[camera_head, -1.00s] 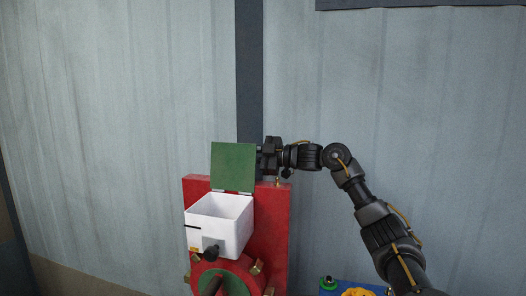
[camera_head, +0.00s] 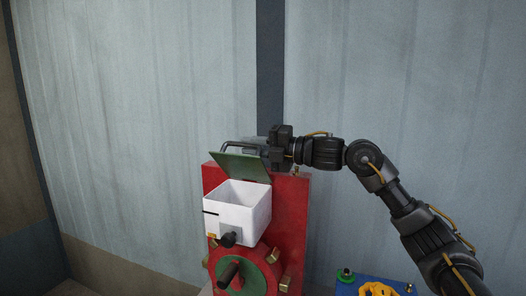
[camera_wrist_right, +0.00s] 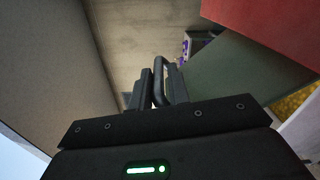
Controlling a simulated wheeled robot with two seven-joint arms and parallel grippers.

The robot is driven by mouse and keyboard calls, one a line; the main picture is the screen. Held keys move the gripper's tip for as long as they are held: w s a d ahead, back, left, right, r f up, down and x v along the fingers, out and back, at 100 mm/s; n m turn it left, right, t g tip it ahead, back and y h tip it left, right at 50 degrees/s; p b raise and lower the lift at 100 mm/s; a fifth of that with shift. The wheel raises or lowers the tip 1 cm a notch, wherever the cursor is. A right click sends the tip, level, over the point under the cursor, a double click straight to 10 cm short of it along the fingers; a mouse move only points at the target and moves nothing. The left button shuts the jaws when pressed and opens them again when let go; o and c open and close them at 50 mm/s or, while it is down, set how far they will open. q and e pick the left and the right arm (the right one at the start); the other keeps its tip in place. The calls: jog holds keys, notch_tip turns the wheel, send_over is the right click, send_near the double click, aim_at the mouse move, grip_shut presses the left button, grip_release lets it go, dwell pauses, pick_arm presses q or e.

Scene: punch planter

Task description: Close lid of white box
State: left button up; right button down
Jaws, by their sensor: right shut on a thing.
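The white box (camera_head: 238,211) is fixed to the front of a red panel, its top open. A dark bar handle (camera_head: 238,144) stands on the lid's upper face. My right gripper (camera_head: 262,150) is at the lid's right side, shut on this handle. In the right wrist view, the fingers (camera_wrist_right: 160,88) close around the handle (camera_wrist_right: 162,75), with the greenish lid (camera_wrist_right: 225,72) beside it. My left gripper is not in view.
The red panel (camera_head: 291,215) stands behind the box. A red wheel with a green centre (camera_head: 243,280) and dark knob is below. A blue box with yellow and green parts (camera_head: 376,288) sits at lower right. A corrugated wall (camera_head: 400,80) is behind.

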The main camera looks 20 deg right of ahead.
aim_at(244, 166)
jog(key=s+a+f+n+b, duration=0.1)
jog(key=s+f+n+b, duration=0.1)
jog(key=s+a+f+n+b, duration=0.1)
jog(key=a+f+n+b, duration=0.1)
jog(key=n+b, duration=0.1)
jog(key=shift+s+a+n+b, duration=0.3)
jog(key=shift+s+b, duration=0.05)
jog(key=f+b, duration=0.1)
jog(key=s+a+f+n+b, duration=0.1)
jog(key=f+n+b, duration=0.1)
jog(key=shift+s+a, duration=0.15)
jog(key=shift+a, duration=0.1)
jog(key=shift+a+f, duration=0.1)
jog(key=shift+f, duration=0.15)
jog(key=c, duration=1.5)
grip_release()
jog(key=shift+s, duration=0.1)
jog(key=shift+o, duration=0.2)
jog(key=shift+s+r, duration=0.1)
jog(key=shift+r, duration=0.05)
jog(key=shift+r, duration=0.15)
